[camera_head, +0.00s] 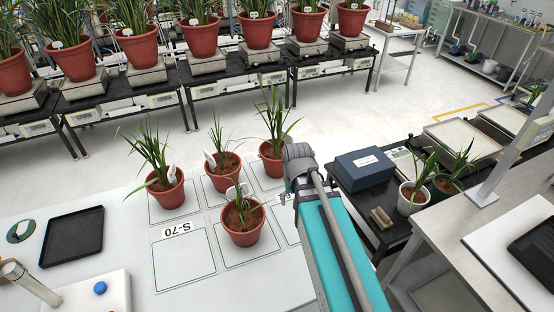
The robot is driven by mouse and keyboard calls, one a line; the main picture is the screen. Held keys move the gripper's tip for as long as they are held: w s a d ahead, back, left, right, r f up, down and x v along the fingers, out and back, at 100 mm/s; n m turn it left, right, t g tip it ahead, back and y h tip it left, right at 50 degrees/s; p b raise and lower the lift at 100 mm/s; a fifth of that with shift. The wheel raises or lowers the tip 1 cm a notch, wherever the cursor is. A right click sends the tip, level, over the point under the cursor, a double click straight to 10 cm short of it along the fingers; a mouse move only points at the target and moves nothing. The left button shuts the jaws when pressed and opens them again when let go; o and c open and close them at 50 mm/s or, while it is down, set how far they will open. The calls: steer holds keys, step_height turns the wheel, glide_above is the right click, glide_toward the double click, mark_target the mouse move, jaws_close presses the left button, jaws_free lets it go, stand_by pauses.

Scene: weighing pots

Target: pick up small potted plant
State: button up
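Several small potted plants in terracotta pots stand on the white table. One is at the left (166,186), one in the middle (222,172), one at the back right (272,160) and one at the front (243,221). They have thin green leaves and brown soil, and white tags show in some of them. My teal arm reaches up from the lower right, its grey joint just right of the back-right pot. A small grey piece beside the arm, right of the front pot, may be part of my gripper. The rest is hidden behind the arm, so its opening cannot be told.
The table (130,230) has outlined squares, some empty, and an S-70 label (176,230). A black tray (73,237) lies at left. A dark blue box (363,169) and two plants in pale (411,201) and dark (443,188) pots stand right. Larger pots on scales line the back.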

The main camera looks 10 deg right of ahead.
mark_target(276, 140)
steer(key=w+r+m+p, duration=0.3)
steer(key=w+r+m, duration=0.1)
steer(key=w, duration=0.6)
steer(key=w+r+m+p, duration=0.4)
steer(key=w+m, duration=0.2)
steer(key=w, duration=0.4)
steer(key=w+r+m+p, duration=0.4)
steer(key=w+m, duration=0.1)
steer(key=w, duration=0.5)
step_height(276, 140, down, 9)
steer(key=b, duration=0.8)
steer(key=shift+r, duration=0.2)
steer(key=f+b, duration=0.3)
steer(key=shift+s+a+f+b, duration=0.1)
steer(key=shift+s+f+b, duration=0.15)
steer(key=shift+b, duration=0.1)
steer(key=shift+f+b, duration=0.85)
steer(key=shift+b, duration=0.05)
steer(key=shift+c, duration=0.2)
jaws_close()
